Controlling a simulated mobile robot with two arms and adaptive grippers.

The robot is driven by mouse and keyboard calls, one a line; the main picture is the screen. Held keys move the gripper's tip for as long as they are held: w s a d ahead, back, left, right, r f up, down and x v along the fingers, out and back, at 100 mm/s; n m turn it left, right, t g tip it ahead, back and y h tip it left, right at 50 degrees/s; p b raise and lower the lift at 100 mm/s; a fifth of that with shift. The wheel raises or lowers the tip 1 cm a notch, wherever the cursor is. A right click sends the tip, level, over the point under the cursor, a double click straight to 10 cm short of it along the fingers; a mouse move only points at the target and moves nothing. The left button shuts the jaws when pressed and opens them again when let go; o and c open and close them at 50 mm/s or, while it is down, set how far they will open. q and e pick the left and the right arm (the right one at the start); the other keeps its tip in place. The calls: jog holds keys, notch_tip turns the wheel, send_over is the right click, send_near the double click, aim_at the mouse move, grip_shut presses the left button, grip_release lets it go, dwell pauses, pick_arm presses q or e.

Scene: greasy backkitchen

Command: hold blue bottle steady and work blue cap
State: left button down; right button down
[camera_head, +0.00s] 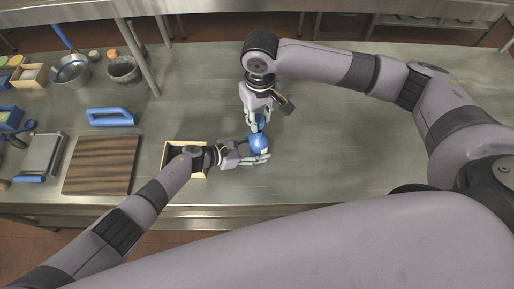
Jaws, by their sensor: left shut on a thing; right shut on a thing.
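The blue bottle (259,143) stands near the front edge of the steel counter, in the middle of the camera_head view. My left gripper (262,152) comes in from the left and is shut on the bottle's body. The blue cap (261,119) shows just above the bottle in the picture. My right gripper (257,126) reaches in from behind and is shut on the cap, with its fingers on either side. The fingers partly hide both the cap and the bottle, so I cannot tell whether the cap is loose or tight.
A wooden box (170,153) sits beside my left wrist, partly covered by it. The counter (340,140) right of the bottle is clear.

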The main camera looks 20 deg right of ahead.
aim_at(259, 129)
jog(key=shift+f, duration=0.15)
dwell(0.4)
jog(key=shift+f, duration=1)
jog(key=shift+f, duration=0.15)
dwell(0.5)
jog(key=shift+f, duration=1.5)
